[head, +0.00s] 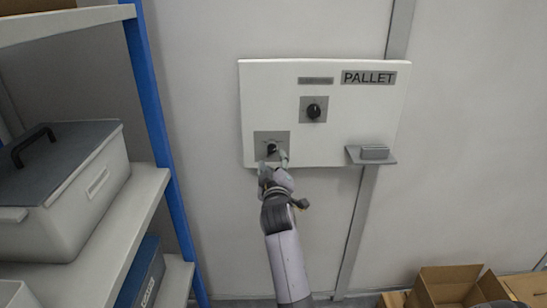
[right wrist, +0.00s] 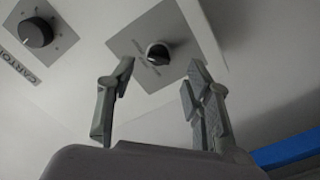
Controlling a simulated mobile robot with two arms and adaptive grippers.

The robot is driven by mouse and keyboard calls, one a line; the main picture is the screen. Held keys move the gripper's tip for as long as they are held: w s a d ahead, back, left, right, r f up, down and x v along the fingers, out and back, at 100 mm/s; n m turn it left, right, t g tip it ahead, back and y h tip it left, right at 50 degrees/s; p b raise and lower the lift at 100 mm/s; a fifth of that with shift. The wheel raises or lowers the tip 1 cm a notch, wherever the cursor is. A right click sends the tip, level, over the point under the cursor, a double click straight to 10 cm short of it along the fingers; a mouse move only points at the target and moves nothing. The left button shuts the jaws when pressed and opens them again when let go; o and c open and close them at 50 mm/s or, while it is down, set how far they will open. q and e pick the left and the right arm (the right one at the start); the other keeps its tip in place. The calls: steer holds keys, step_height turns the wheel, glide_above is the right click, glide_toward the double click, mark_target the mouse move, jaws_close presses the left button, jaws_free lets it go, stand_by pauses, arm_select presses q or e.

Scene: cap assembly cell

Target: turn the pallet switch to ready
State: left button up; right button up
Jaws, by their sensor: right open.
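A white panel (head: 355,135) on the wall carries two black rotary knobs and a PALLET label (head: 369,78) at its upper right. The lower-left knob (head: 271,148) sits on a grey square plate; in the right wrist view this knob (right wrist: 158,53) has a light mark, and its small plate text is unreadable. My right gripper (head: 273,161) is open just in front of it. In the right wrist view the gripper's fingers (right wrist: 160,70) stand apart on either side of the knob, with no contact visible. My left gripper is out of view.
The upper knob (head: 313,111) shows in the right wrist view (right wrist: 36,32) beside a partly cut-off "CARTO" label (right wrist: 19,68). A small ledge (head: 372,155) juts from the panel's lower right. A blue-post shelf (head: 150,110) stands left; cardboard boxes (head: 447,285) lie lower right.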

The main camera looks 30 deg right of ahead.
steer(key=v, duration=0.2)
steer(key=shift+s+a, duration=0.2)
steer(key=shift+s, duration=0.15)
steer(key=a+f+n+g+y, duration=0.1)
steer(key=a+f+y, duration=0.3)
steer(key=f, duration=0.8)
steer(key=a+f+n+g+y, duration=0.1)
steer(key=a+f, duration=0.4)
steer(key=f, duration=0.7)
steer(key=s+a+f+g+y, duration=0.25)
steer(key=s+f, duration=0.35)
steer(key=f, duration=0.5)
steer(key=s+a+f+g+y, duration=0.15)
steer(key=s+a+f, duration=0.25)
steer(key=s+f, duration=0.45)
steer(key=s+a+f+m+g, duration=0.15)
steer(key=s+f+g, duration=0.35)
steer(key=s+f, duration=1.25)
steer(key=s+f+g, duration=0.1)
steer(key=s+f, duration=0.1)
steer(key=s, duration=0.9)
steer(key=s+d+f+g, duration=0.1)
steer(key=s+f+g, duration=0.1)
steer(key=s, duration=0.9)
steer(key=shift+d+f+m, duration=0.25)
steer(key=shift+f+m, duration=0.05)
steer(key=shift+m, duration=0.05)
